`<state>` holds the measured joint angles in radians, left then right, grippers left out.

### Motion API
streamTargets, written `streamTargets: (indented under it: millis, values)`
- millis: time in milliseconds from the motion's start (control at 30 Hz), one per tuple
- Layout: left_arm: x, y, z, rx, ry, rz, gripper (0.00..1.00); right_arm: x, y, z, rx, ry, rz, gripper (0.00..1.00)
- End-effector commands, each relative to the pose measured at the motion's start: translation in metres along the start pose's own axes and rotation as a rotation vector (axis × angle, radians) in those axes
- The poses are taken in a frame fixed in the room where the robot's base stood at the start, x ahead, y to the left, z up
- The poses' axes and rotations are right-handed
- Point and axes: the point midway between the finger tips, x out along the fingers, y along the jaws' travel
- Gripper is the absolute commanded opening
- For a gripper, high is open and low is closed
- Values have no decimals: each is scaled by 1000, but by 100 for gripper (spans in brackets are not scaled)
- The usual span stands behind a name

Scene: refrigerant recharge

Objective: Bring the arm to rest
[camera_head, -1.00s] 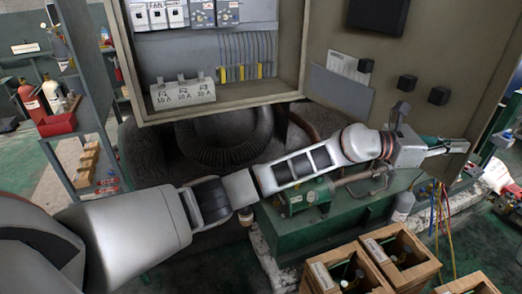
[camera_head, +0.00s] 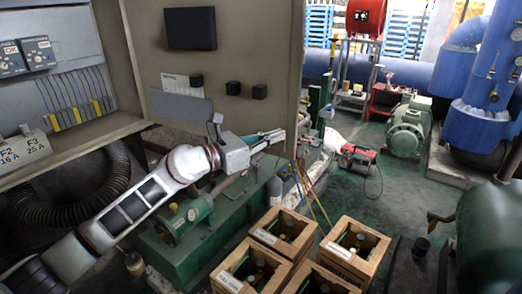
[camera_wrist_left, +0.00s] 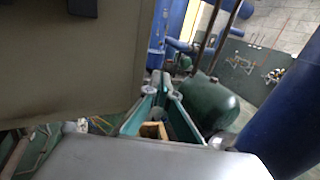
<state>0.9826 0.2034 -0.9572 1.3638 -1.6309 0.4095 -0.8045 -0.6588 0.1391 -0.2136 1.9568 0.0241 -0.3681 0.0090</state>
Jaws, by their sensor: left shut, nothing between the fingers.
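My left arm reaches in from the lower left in the head view, in front of the open electrical cabinet. My left gripper (camera_head: 278,137) is shut and empty. Its fingers point right and overlap the lower corner of the grey-brown cabinet door (camera_head: 270,45) in the picture; whether they touch it I cannot tell. In the left wrist view, the teal-edged fingers (camera_wrist_left: 161,80) come together at their tips, with the door panel (camera_wrist_left: 70,70) close at the left. My right gripper is not in view.
Wooden crates (camera_head: 355,250) holding bottles stand on the floor below the gripper. A green machine (camera_head: 180,225) sits under the arm. Coloured hoses (camera_head: 305,185) hang near the door corner. A red-and-black unit (camera_head: 360,163) and a green motor (camera_head: 408,128) stand further back, with open floor around them.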

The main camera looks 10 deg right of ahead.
Motion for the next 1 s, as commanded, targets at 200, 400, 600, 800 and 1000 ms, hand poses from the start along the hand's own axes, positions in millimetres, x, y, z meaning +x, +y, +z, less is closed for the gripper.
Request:
streamTargets:
  millis: [200, 400, 600, 800, 1000]
  values:
    - [-36, -18, 1, 1, 3, 1, 0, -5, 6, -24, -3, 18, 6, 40]
    - [-58, -30, 0, -2, 1, 1, 0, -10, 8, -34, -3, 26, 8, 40]
    - [-66, -38, -3, -39, -9, -1, 0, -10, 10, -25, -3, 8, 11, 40]
    - [-78, -53, -22, -355, -105, 0, 0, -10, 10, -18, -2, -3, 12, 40]
    - [-107, -54, -51, -829, -252, 44, 0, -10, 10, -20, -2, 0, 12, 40]
